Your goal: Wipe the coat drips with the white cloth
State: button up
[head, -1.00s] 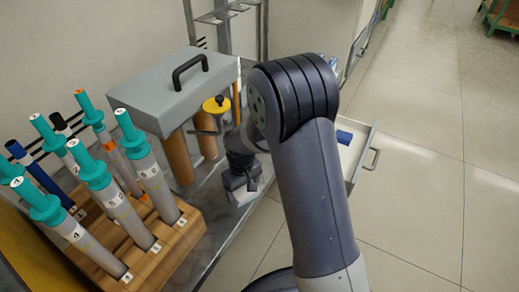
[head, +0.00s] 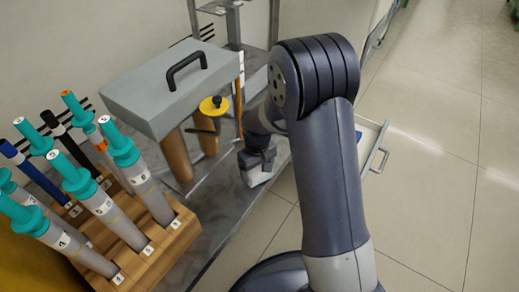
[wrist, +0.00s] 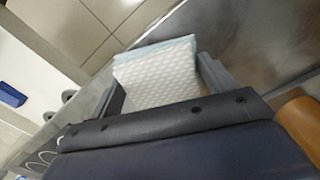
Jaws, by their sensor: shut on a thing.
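The white cloth (wrist: 158,78) is a folded, quilted pad with a pale blue layer along its far edge. My gripper (wrist: 165,88) is shut on it, with one grey finger on each side. In the head view my gripper (head: 257,163) points down over the metal bench top (head: 225,205), near its front edge, with a white patch of the cloth (head: 258,178) below it. I cannot tell whether the cloth touches the bench. I cannot make out any coat drips; the surface under the cloth is hidden.
A wooden rack (head: 165,245) of numbered rods with teal, blue and black grips stands at the left. A grey box with a black handle (head: 187,70) sits behind, above brown cylinders (head: 177,155), beside a yellow knob (head: 213,106). An open drawer (head: 375,145) juts out right.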

notch_tip(320, 180, up, 2)
jog(key=shift+r+p, duration=0.1)
jog(key=shift+p, duration=0.2)
jog(key=shift+r+p, duration=2)
jog(key=shift+r, duration=0.5)
